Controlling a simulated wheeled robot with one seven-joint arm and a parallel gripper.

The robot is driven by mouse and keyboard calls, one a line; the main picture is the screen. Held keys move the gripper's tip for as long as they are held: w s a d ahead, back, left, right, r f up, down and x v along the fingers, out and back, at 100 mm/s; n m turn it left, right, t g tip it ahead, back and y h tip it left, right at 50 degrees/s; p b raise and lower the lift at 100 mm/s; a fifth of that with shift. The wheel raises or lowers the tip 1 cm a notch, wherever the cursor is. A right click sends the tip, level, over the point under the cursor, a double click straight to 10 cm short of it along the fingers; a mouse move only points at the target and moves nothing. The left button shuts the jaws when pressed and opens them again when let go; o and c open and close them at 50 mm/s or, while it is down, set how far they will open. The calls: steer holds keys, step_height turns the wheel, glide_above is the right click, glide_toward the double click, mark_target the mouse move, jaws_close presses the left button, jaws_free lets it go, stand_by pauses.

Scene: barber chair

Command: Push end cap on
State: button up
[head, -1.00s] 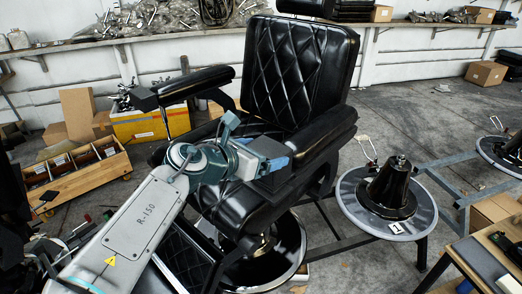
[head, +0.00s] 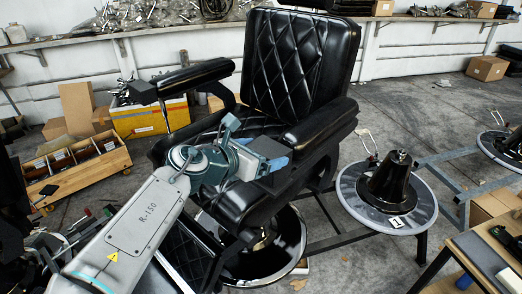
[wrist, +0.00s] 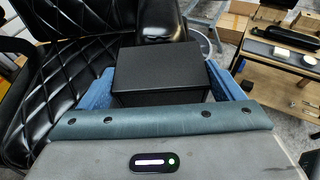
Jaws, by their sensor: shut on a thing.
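The end cap (wrist: 158,70) is a black block with a flat top. It sits between the blue fingers of my gripper (wrist: 163,86), which are shut on it. In the head view, my gripper (head: 276,165) holds the dark cap low, in front of the chair's right-hand black armrest (head: 325,124). That armrest also shows behind the cap in the wrist view (wrist: 166,22). Whether cap and armrest touch cannot be told. The left-hand armrest (head: 190,78) has a squared black block (head: 142,92) at its front end.
The black quilted barber chair (head: 303,60) stands on a round base (head: 292,250). A black cone on a grey disc (head: 385,190) stands to the right. A wooden workbench (head: 475,262) is at lower right. A wooden crate (head: 75,172) and yellow bin (head: 150,120) are at left.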

steer(key=shift+f, duration=0.7)
steer(key=o, duration=0.9)
